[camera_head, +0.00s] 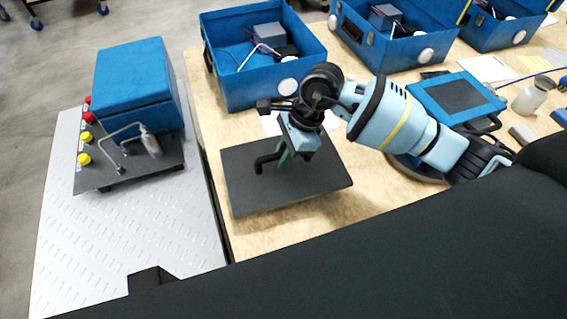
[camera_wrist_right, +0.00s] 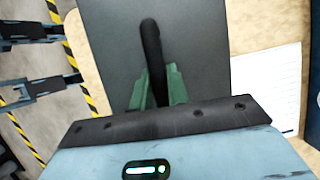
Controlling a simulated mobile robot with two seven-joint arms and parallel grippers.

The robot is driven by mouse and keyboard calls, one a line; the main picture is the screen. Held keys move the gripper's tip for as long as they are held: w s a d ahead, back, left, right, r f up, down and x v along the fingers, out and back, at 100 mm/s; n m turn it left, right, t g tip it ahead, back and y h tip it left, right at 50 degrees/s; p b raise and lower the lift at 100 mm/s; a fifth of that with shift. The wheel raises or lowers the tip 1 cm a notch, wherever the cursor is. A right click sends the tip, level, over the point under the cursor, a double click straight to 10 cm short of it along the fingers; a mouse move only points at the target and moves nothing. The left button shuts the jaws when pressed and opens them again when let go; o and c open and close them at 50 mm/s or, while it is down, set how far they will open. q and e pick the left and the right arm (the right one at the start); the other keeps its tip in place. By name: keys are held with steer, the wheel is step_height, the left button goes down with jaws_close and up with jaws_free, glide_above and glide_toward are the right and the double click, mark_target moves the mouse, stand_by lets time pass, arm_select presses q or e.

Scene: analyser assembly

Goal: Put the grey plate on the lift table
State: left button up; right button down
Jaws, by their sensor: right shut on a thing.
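The grey plate (camera_head: 315,185), a flat dark sheet with black bar handles, is at the left end of the wooden table. My right gripper (camera_head: 284,157) reaches down over its middle and is shut on a black handle (camera_head: 266,162). In the right wrist view, the green fingers (camera_wrist_right: 157,84) close around that handle (camera_wrist_right: 152,45), above the plate (camera_wrist_right: 198,50). I cannot tell whether the plate rests on the wood or is slightly lifted. The lift table appears to be the silver patterned platform (camera_head: 115,240) at the left. My left gripper is not clearly seen.
A blue box unit (camera_head: 135,85) on a dark base with red and yellow knobs stands on the platform's far part; its near part is bare. The wooden table (camera_head: 275,232) holds open blue cases (camera_head: 262,85) behind the plate and a blue-framed panel (camera_head: 455,95) at right.

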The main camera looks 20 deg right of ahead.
mark_target(277, 154)
steer(key=shift+r, duration=2)
steer(key=shift+a, duration=0.1)
